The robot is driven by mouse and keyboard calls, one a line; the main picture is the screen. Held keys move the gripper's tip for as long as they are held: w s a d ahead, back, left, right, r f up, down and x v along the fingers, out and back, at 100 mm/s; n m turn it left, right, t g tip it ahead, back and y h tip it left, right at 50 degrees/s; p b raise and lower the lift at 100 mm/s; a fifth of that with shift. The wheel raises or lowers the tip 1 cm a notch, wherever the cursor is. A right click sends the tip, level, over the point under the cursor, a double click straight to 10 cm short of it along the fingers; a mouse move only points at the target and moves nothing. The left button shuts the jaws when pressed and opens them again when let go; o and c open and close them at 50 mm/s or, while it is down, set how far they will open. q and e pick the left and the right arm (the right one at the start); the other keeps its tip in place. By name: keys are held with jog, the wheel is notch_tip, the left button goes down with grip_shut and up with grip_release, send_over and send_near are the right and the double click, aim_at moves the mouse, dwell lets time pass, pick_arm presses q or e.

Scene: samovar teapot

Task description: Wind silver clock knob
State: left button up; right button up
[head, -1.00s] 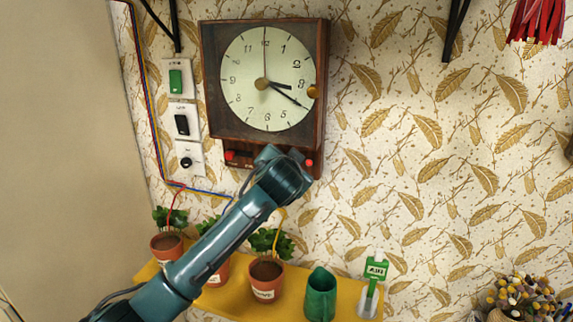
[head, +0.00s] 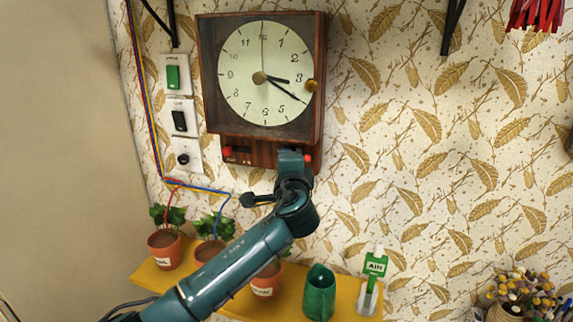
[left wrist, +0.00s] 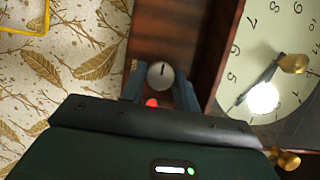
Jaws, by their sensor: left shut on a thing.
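The wooden wall clock (head: 263,140) has a glazed cream dial, with a dark panel below it. In the left wrist view the round silver knob (left wrist: 161,74) with a dark slot mark sits on that wooden panel (left wrist: 165,35). My left gripper (left wrist: 160,85) has a blue finger on each side of the knob and is shut on it. In the head view the left gripper (head: 291,157) reaches the lower panel from below and hides the knob. My right gripper is in neither view.
Red knobs sit at the panel's left end (head: 227,152) and right end (head: 307,158). A brass knob (head: 312,86) is on the dial door's right edge. Switches (head: 180,121) line the wall left. Potted plants (head: 165,250) and a green jug (head: 319,292) stand on the yellow shelf below.

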pick_arm(q)
jog(key=shift+w+a+f+m+t+h+b, duration=0.1)
jog(key=shift+m+t+h+b, duration=0.85)
jog(key=shift+m, duration=2.45)
jog(key=shift+s+a+f+m+t+h+b, duration=0.25)
jog(key=shift+m+h, duration=1.25)
jog(key=shift+m, duration=1.9)
jog(key=shift+w+r+m+t+h+b, duration=0.2)
jog(key=shift+m+t+h+b, duration=0.75)
jog(key=shift+m, duration=2.45)
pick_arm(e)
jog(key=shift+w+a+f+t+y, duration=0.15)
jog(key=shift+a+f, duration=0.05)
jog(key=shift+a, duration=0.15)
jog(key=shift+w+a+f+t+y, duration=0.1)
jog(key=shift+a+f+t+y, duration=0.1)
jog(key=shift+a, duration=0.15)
pick_arm(q)
jog(key=shift+m+g+h, duration=0.25)
jog(key=shift+m+h, duration=0.05)
jog(key=shift+h, duration=0.2)
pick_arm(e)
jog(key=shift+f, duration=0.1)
pick_arm(q)
jog(key=o, duration=0.9)
jog(key=shift+f, duration=0.1)
jog(key=shift+o, duration=0.3)
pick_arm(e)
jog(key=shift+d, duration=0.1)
